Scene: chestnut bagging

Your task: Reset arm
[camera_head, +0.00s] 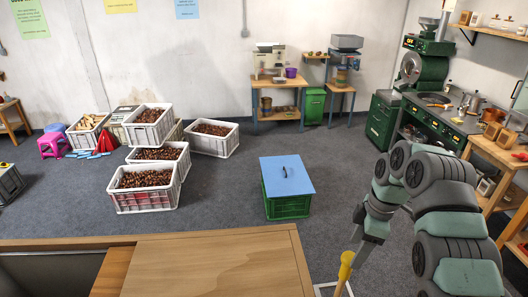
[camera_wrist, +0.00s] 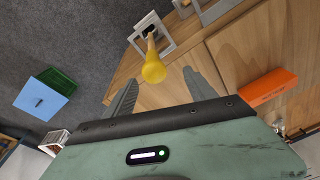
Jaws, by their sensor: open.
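My gripper (camera_wrist: 160,78) is open, with its two grey fingers spread apart in the wrist view. A yellow-handled tool (camera_wrist: 153,70) shows in the gap between the fingertips, with its far end at a pale square frame (camera_wrist: 139,37). I cannot tell how far it is from the fingers; nothing appears gripped. The yellow handle also shows in the head view (camera_head: 345,268) near the bottom, right of the wooden table (camera_head: 215,265). My arm reaches in from the lower right there.
An orange box (camera_wrist: 268,87) lies on the wooden surface. A green crate (camera_head: 288,207) with a blue lid (camera_head: 286,175) stands on the floor. Crates of chestnuts (camera_head: 145,200) are at the left. A green machine (camera_head: 412,70) and benches line the right wall. Floor around the green crate is clear.

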